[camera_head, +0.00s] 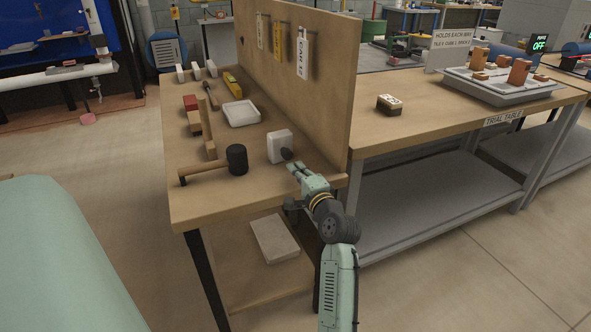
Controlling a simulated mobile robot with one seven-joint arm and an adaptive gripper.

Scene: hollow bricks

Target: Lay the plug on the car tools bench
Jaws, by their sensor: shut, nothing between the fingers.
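A wooden bench (190,215) with hand tools on it stands at the left of the partition board; I can read no label naming it the car tools bench. A small dark rounded piece (287,154) sits on this bench against a white block (279,143). It may be the plug, but I cannot tell for sure. My gripper (292,167) is shut and empty at the bench's right front, close to the dark piece and seemingly apart from it. My arm reaches up from the bottom of the view.
A mallet (237,160), a white dish (241,113) and a yellow level (232,82) lie on the bench. The upright partition board (330,100) rises right of my gripper. Beyond it, the trial table (440,115) carries a small block (389,104) and a tray (503,91) of brick pieces.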

